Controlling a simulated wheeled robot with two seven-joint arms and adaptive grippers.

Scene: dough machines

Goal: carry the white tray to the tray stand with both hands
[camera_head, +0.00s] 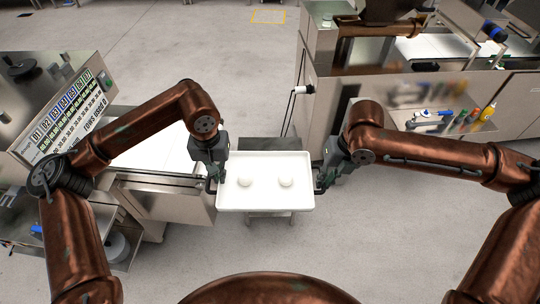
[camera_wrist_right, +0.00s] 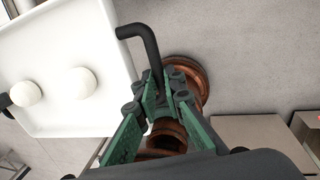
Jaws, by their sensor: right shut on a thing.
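The white tray (camera_head: 265,201) is level in the middle of the head view, with two round white dough balls (camera_head: 245,182) on it. It also fills the upper left of the right wrist view (camera_wrist_right: 95,35). My right gripper (camera_head: 323,179) is at the tray's right side, shut on its dark bent handle (camera_wrist_right: 146,38). My left gripper (camera_head: 214,178) is at the dark handle on the tray's left side; its fingers are too small to tell whether they are closed. A metal stand-like piece (camera_head: 269,217) shows under the tray, mostly hidden by it.
A machine with a labelled panel (camera_head: 68,115) and a metal counter (camera_head: 150,195) stand close on the left. A steel bench (camera_head: 315,105) with bottles and tools on a shelf (camera_head: 440,125) stands at the right back. Grey floor (camera_head: 200,50) is clear behind and in front.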

